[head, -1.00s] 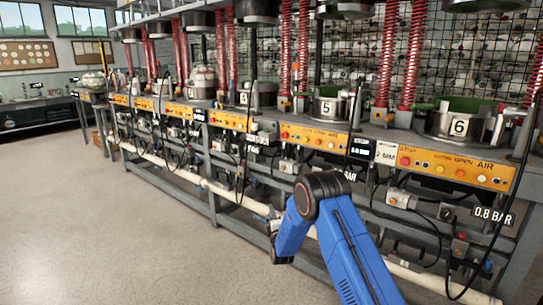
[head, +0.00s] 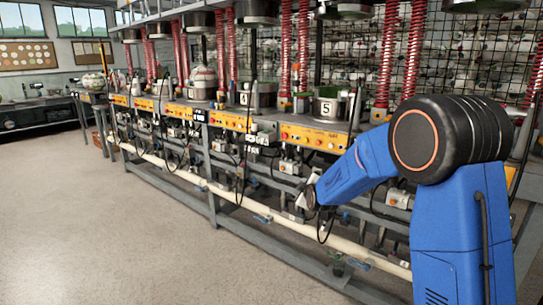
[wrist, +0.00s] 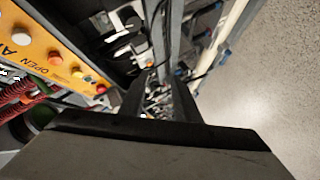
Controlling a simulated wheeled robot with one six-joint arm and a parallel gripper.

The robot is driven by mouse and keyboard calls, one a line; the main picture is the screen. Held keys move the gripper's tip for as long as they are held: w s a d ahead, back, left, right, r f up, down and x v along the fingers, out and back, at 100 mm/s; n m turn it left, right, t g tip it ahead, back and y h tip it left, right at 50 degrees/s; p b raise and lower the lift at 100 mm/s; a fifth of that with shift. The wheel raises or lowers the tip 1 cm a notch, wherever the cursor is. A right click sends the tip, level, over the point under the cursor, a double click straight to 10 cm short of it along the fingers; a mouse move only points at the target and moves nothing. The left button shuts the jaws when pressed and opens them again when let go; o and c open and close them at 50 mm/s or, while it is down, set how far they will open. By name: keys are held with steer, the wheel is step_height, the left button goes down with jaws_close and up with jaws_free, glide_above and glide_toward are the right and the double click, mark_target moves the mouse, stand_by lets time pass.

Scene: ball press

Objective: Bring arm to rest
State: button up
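My blue arm fills the right of the head view, with its large black elbow joint (head: 450,138) raised in front of the press bench. The forearm (head: 355,170) slopes down to the left, and its wrist end (head: 310,197) is in front of the bench's lower frame. My gripper (wrist: 158,85) shows in the wrist view as two dark fingers with a gap between them. No object is seen between the fingers. The gripper is too small and dark to make out in the head view.
The press bench (head: 322,137) runs along the right, with orange control panels, red springs, and hanging cables. A pale pipe (head: 250,219) runs low along it. In the wrist view, a control panel (wrist: 50,52) is at the left. Open floor (head: 110,230) lies to the left.

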steer(key=s+d+r+m+g, duration=0.1)
steer(key=s+d+r+m, duration=0.15)
steer(key=s, duration=0.65)
steer(key=s+d+r+m+g+h, duration=0.1)
steer(key=s+d+r+m+g, duration=0.2)
steer(key=s, duration=0.5)
steer(key=s+d+r+m, duration=0.1)
steer(key=s+d+r, duration=0.1)
steer(key=s+d, duration=0.5)
steer(key=s+d+f+m+g, duration=0.1)
steer(key=s+m, duration=0.1)
steer(key=s, duration=1)
steer(key=s+d+f+m+g, duration=0.2)
steer(key=s, duration=1)
steer(key=s+d+f+m+g+h, duration=0.1)
steer(key=s+f+m+g, duration=0.1)
steer(key=s, duration=1)
steer(key=shift+s+d+m, duration=0.15)
steer(key=shift+d+m, duration=0.05)
steer(key=shift+m, duration=0.15)
